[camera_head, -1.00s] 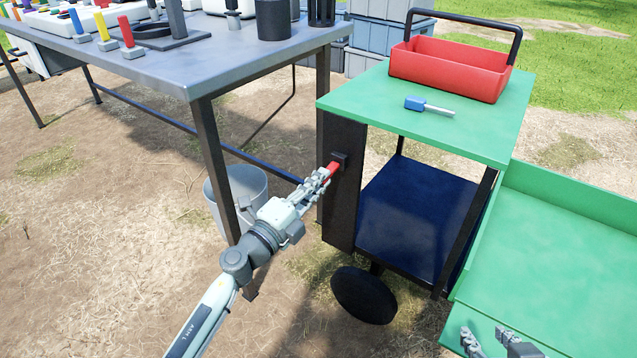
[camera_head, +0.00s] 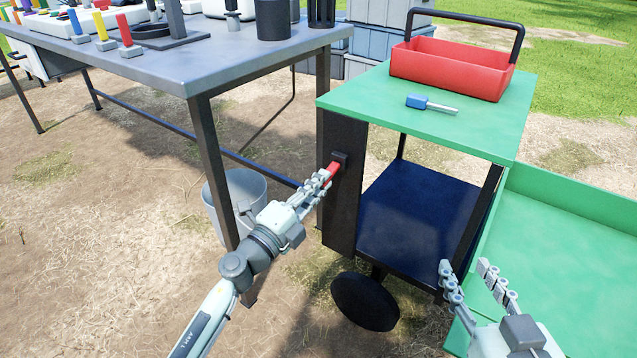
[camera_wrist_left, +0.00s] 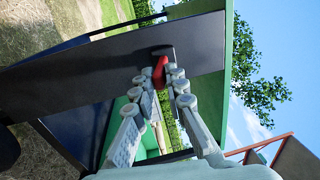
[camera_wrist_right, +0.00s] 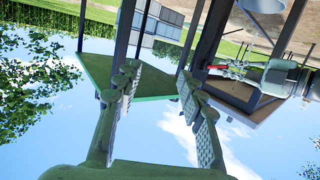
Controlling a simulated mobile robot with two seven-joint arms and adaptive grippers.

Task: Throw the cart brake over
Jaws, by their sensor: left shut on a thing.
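The cart (camera_head: 345,105) has a green top, a dark blue lower shelf and a black side panel (camera_head: 341,200). The red brake lever (camera_head: 333,168) sticks out from a dark mount on that panel, angled down and toward me. My left gripper (camera_head: 322,181) is shut on the brake lever; in the left wrist view the lever (camera_wrist_left: 159,73) sits between the fingers, its outer end partly hidden. My right gripper (camera_head: 468,272) is open and empty at the lower right, in front of the cart's right side. Its spread fingers also show in the right wrist view (camera_wrist_right: 157,90).
A red tool tray (camera_head: 450,72) and a blue-handled screwdriver (camera_head: 430,104) rest on the cart top. A grey table (camera_head: 200,68) with equipment stands at the left, a bucket (camera_head: 236,205) beneath it. A green surface (camera_head: 560,260) lies at the right.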

